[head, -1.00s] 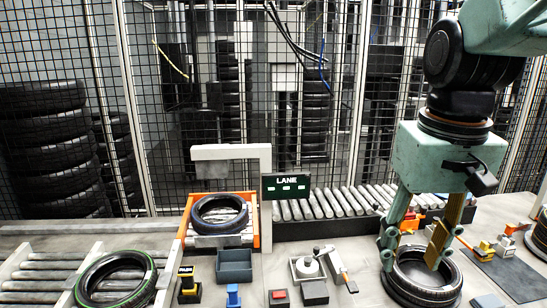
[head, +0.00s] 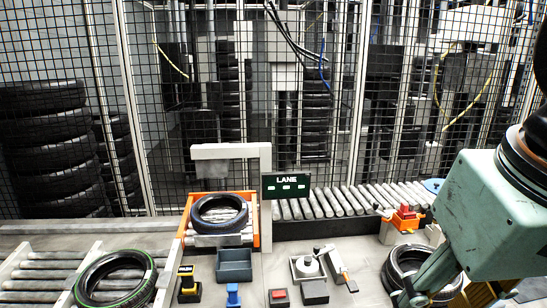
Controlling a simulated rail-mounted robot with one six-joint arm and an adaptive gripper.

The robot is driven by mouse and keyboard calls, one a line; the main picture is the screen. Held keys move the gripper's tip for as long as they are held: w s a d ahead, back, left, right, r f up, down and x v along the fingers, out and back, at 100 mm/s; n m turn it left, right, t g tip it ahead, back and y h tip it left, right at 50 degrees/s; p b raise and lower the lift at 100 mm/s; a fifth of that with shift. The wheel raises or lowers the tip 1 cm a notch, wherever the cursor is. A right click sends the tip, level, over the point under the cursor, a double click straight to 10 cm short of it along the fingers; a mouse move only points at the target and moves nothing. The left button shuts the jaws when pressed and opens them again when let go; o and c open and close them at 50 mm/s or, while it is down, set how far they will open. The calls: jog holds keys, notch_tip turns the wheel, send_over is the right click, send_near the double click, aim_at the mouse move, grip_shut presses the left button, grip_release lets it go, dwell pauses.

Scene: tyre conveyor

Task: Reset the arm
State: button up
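My gripper (head: 435,285) is at the right edge of the head view, close to the camera. Its teal body is large and tilted, with a finger linkage reaching down and left. The fingertips are partly hidden or out of the frame, so I cannot tell whether it is open or shut. A black tyre (head: 398,258) lies at the lower right, partly hidden behind the gripper. I cannot tell whether they touch.
A tyre (head: 218,210) sits in the orange frame (head: 256,220) under the grey arch. A green-striped tyre (head: 117,280) lies on the left rollers. A blue-grey bin (head: 234,266), red button box (head: 279,297) and joystick box (head: 307,268) stand mid-table. Mesh fencing (head: 230,90) closes the back.

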jog(key=shift+s+a+f+t, duration=0.1)
jog(key=shift+s+a+t, duration=0.05)
jog(key=shift+s, duration=0.55)
jog(key=shift+s+a+f+t, duration=0.1)
jog(key=shift+s+t, duration=0.05)
jog(key=shift+s, duration=0.5)
jog(key=shift+d, duration=0.15)
